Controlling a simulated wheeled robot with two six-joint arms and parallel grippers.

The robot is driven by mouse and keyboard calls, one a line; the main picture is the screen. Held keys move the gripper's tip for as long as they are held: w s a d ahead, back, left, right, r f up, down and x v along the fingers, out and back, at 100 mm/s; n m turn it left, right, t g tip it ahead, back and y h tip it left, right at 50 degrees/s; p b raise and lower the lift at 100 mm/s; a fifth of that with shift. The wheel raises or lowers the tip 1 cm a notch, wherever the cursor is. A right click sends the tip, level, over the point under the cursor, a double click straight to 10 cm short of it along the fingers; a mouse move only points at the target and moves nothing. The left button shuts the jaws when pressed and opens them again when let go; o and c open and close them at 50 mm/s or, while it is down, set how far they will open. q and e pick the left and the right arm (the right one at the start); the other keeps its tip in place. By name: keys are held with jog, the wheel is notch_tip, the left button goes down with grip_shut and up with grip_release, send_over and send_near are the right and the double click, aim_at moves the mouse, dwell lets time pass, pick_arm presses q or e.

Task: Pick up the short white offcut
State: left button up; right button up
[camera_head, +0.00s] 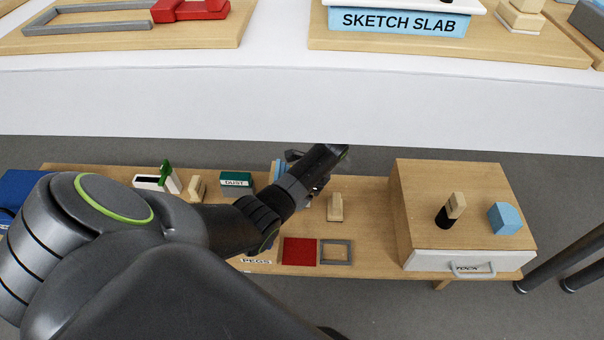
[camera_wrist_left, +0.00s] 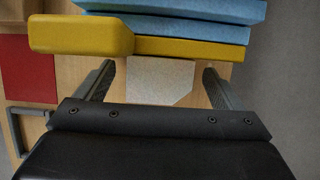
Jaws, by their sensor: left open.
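A pale, greyish-white flat piece (camera_wrist_left: 160,80), seemingly the short white offcut, lies between the fingers of my left gripper (camera_wrist_left: 158,72) in the left wrist view. Its lower part is hidden behind the gripper body. The fingers are apart, one on each side of it, with gaps, and I cannot tell how far above it they are. A yellow piece (camera_wrist_left: 80,35) lies just beyond the fingertips, beside stacked blue slabs (camera_wrist_left: 190,30). In the head view my arm hides the offcut. My right gripper is not in view.
The low wooden bench also bears a red square (camera_head: 299,251), a grey frame (camera_head: 336,252), a wooden block (camera_head: 335,208) and a green box labelled DUST (camera_head: 236,181). A wooden drawer box (camera_head: 420,200) stands at the right. A white table edge (camera_head: 300,105) overhangs behind.

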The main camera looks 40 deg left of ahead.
pick_arm(q)
jog(key=c, duration=1.1)
jog(key=shift+o, duration=0.2)
jog(key=shift+d+r+p, duration=0.1)
jog(key=shift+r+p, duration=0.2)
jog(key=shift+p, duration=0.1)
